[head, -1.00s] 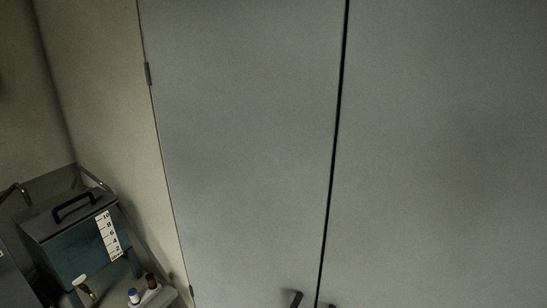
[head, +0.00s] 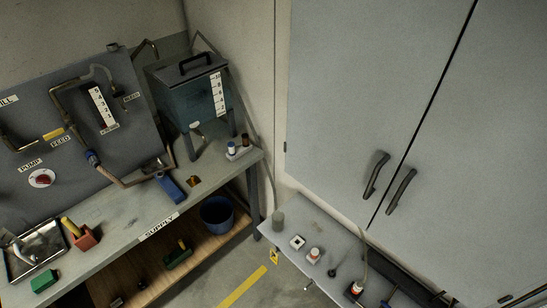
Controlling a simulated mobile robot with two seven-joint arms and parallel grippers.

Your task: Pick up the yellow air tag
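A small yellow tag (head: 274,257) with a dark mark hangs at the left edge of the low grey table on the right; its print is too small to read. A yellow label (head: 53,133) is also on the dark panel above the word FEED, and I cannot read it. A small brownish-yellow piece (head: 194,181) lies on the bench beside a blue object. I cannot tell which of these is the air tag. Neither of my grippers is in view.
The bench (head: 105,240) carries a tank (head: 170,99), a tray (head: 36,250), a red block (head: 84,238) and a green block (head: 44,281). A blue bucket (head: 216,214) sits below. The low table (head: 312,222) holds small parts. Tall grey cabinet doors (head: 355,90) stand behind.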

